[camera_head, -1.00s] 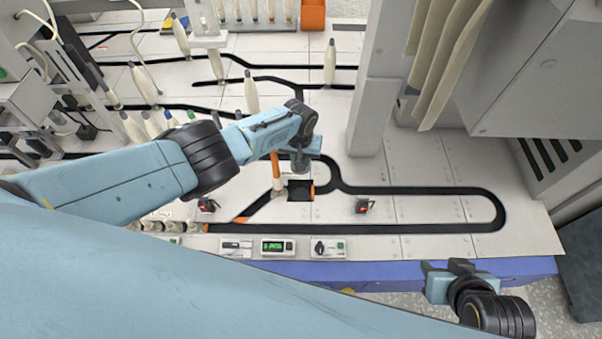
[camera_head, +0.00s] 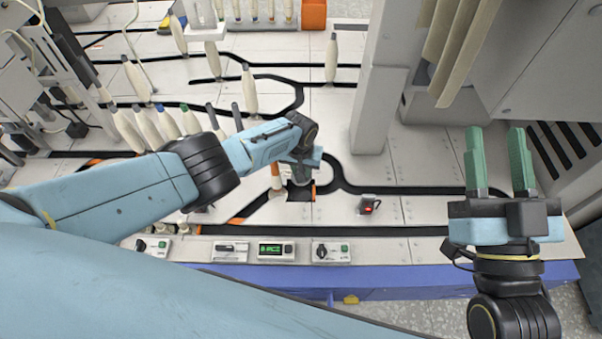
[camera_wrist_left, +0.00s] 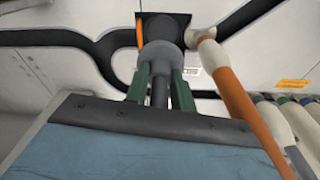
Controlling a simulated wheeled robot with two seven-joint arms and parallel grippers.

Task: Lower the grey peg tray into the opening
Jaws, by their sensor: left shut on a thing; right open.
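The grey peg tray (camera_wrist_left: 168,60) shows in the left wrist view as a round grey body with a thin peg. My left gripper (camera_wrist_left: 162,88) is shut on that peg with its green fingers. The black square opening (camera_wrist_left: 153,24) with an orange edge lies just beyond the tray, which covers part of it. In the head view the opening (camera_head: 300,193) is partly hidden by my left gripper (camera_head: 299,170) and the tray. I cannot tell whether the tray touches the opening. My right gripper (camera_head: 496,165) is open and empty at the right, fingers up in the picture.
A white and orange post (camera_wrist_left: 235,95) stands close beside the tray. A small box with a red light (camera_head: 368,205) is right of the opening. Several white bobbins (camera_head: 249,90) stand at the back left. A grey column (camera_head: 378,100) rises behind. The right-hand plate is mostly clear.

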